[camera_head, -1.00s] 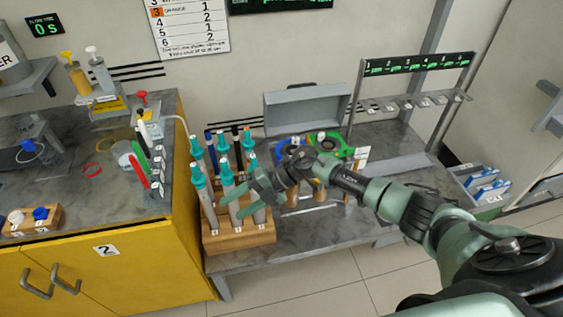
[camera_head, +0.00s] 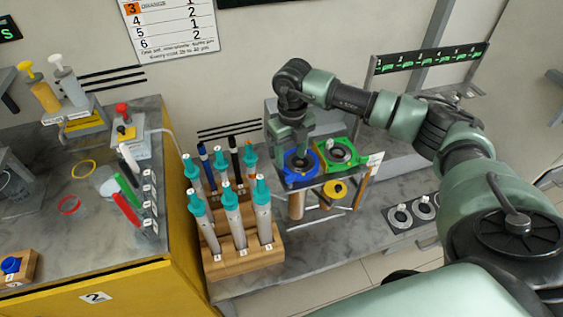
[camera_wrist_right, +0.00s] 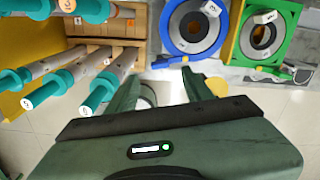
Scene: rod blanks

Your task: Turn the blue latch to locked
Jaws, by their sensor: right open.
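My left gripper is out of view.
A wooden rack (camera_head: 245,259) of teal-topped rods stands close to the left of the stand. A yellow round knob (camera_head: 335,190) is below the green piece. Grey rings (camera_head: 401,217) lie at the right. A yellow cabinet (camera_head: 160,275) stands at the left.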

